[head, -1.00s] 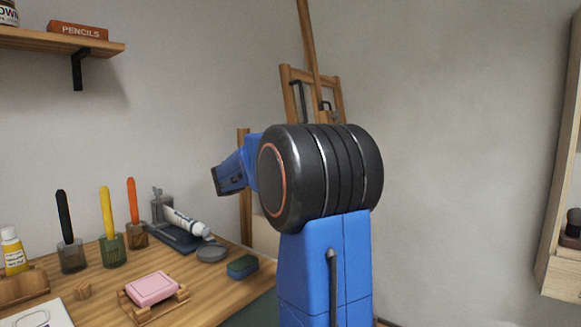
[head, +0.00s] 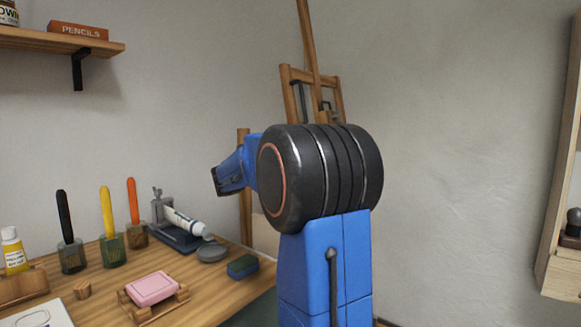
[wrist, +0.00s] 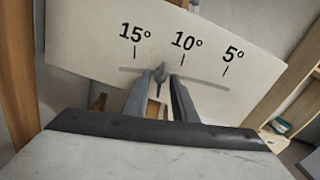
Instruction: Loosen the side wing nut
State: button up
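In the wrist view a pale plate (wrist: 88,42) bears the marks 15°, 10° and 5° above a narrow slot. The small grey side wing nut (wrist: 160,74) sits at the slot, between the 15° and 10° marks. My gripper (wrist: 164,80) reaches up to it, with one grey finger on each side of the nut. A gap shows between the fingers lower down. Whether the fingertips press on the nut is too small to tell. In the head view my arm hides the gripper and the nut.
A wooden easel (head: 312,84) stands behind my arm in the head view. The wooden table (head: 205,279) at left holds upright markers, a tube (head: 184,221), a pink block (head: 152,288) and a sponge (head: 242,267). A shelf (head: 60,42) hangs above it.

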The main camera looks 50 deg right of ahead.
jog(key=a, duration=0.6)
jog(key=shift+s, duration=0.25)
dwell(0.3)
dwell(0.5)
